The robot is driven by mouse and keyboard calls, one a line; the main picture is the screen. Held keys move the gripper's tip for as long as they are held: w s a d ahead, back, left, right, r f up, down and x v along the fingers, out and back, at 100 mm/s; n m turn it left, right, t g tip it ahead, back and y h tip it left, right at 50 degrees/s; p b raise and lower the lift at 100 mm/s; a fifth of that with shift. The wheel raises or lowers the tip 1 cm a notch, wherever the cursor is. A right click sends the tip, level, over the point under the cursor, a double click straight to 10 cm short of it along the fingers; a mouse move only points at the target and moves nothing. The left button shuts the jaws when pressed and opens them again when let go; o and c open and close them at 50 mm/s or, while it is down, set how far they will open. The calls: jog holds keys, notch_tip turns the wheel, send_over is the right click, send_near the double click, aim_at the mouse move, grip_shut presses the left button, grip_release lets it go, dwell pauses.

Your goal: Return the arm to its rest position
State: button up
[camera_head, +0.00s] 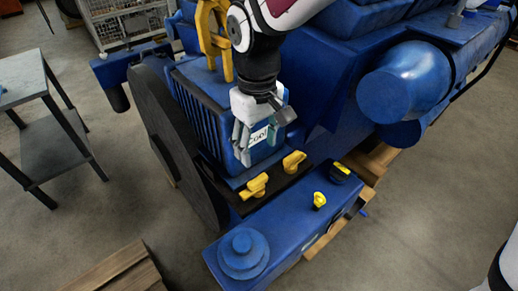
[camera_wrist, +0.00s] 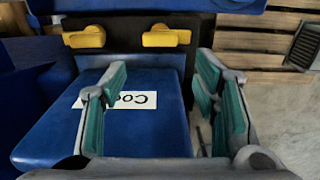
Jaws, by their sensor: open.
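My gripper (camera_head: 258,135) hangs from my white and black arm in front of the blue engine block (camera_head: 200,75). In the wrist view my gripper (camera_wrist: 165,108) is open, with teal pads on both fingers and nothing between them. Behind the fingers is a blue box (camera_wrist: 50,125) with a white label (camera_wrist: 135,100). The left finger covers part of the label's lettering. Whether the fingers touch the box cannot be told.
Two yellow handles (camera_head: 254,186) (camera_head: 294,162) sit on a dark plate below the gripper. A blue tank (camera_head: 285,230) with a yellow cap (camera_head: 319,200) lies in front. A yellow bracket (camera_head: 215,40) rises beside my arm.

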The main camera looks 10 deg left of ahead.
jog(key=shift+r, duration=0.25)
dwell(0.3)
jog(key=s+d+r+m+t, duration=0.1)
jog(key=d+r+m, duration=0.1)
jog(key=d+r, duration=0.4)
jog(key=s+d+r+m+t, duration=0.1)
jog(key=d+r+m, duration=0.15)
jog(key=d, duration=0.55)
jog(key=s+d+r+m+t, duration=0.1)
jog(key=s+d+r+m, duration=0.1)
jog(key=s+d, duration=0.3)
jog(key=s+d+r+m+t, duration=0.2)
jog(key=s+d+m, duration=0.1)
jog(key=s+d, duration=0.3)
jog(key=shift+d+r+t, duration=0.3)
jog(key=shift+d, duration=0.1)
